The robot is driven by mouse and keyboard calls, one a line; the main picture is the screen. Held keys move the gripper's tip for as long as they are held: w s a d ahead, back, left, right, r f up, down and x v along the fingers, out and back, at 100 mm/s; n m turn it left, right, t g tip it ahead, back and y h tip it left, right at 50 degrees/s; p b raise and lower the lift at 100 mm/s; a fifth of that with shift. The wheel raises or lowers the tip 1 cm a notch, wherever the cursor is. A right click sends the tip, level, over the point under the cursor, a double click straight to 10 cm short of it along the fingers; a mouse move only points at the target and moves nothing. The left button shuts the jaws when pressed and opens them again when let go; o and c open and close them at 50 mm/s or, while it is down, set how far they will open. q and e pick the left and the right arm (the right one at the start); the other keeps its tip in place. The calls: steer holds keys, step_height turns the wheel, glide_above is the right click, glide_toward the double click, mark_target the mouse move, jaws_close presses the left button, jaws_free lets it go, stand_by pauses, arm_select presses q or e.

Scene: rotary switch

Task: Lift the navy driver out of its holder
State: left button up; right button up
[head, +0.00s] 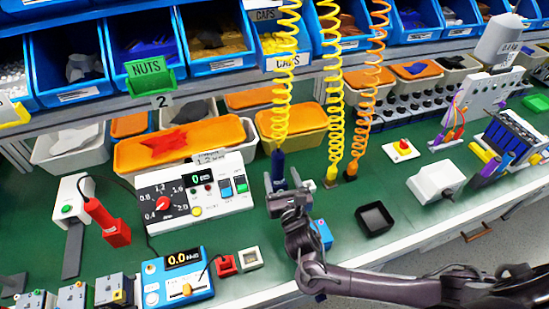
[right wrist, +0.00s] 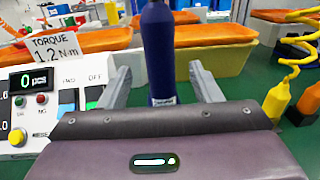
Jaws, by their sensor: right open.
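The navy driver (head: 278,166) stands upright at the end of a yellow coiled cord, behind the green bench's front area. My right gripper (head: 282,182) is open right at it. In the right wrist view the driver (right wrist: 158,50) rises between the two spread fingers (right wrist: 160,82), with a visible gap on each side. Its lower end and the holder are hidden behind my gripper. My left gripper is not in view.
A white control box (head: 195,190) with a red dial stands close to the left. Two more corded drivers, yellow (head: 331,177) and orange (head: 352,169), stand to the right. A black tray (head: 374,219) sits right of my arm. Orange-lidded bins (head: 292,122) are behind.

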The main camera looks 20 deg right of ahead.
mark_target(279, 169)
steer(key=shift+w+r, duration=0.4)
steer(key=shift+w, duration=0.05)
steer(key=shift+w+d+r+p, duration=0.1)
steer(key=shift+w+p, duration=0.45)
steer(key=shift+w, duration=0.65)
steer(key=shift+w+d+f, duration=0.1)
steer(key=shift+w+f, duration=0.05)
steer(key=shift+w, duration=0.5)
steer(key=shift+w+f, duration=0.1)
steer(key=shift+w, duration=0.65)
steer(key=c, duration=0.8)
jaws_close()
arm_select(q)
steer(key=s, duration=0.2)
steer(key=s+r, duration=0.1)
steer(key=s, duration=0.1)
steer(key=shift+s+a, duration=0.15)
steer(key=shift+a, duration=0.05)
